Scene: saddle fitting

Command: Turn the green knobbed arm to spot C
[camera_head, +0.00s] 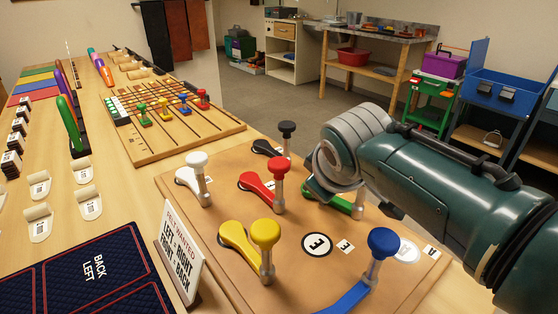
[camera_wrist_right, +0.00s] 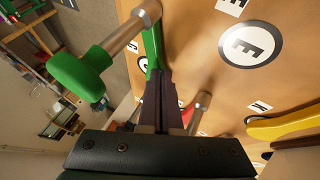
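The green knobbed arm (camera_head: 341,203) lies on the brown board, mostly hidden behind my right gripper in the head view. In the right wrist view its green knob (camera_wrist_right: 82,76) sits on a metal post, joined to the flat green arm (camera_wrist_right: 152,42). My right gripper (camera_wrist_right: 164,76) has its dark fingers close together, with their tips at the green arm. It looks shut; whether the arm is between the fingers is unclear. A round spot marked E (camera_head: 317,243) is bare on the board. I cannot read a C on any spot. My left gripper is out of view.
White (camera_head: 198,175), red (camera_head: 262,187), black (camera_head: 270,147), yellow (camera_head: 240,240) and blue (camera_head: 350,298) knobbed arms stand around the board (camera_head: 222,205). A pale round spot (camera_head: 405,250) lies near the blue knob. A slotted board with coloured pegs (camera_head: 185,125) stands behind left.

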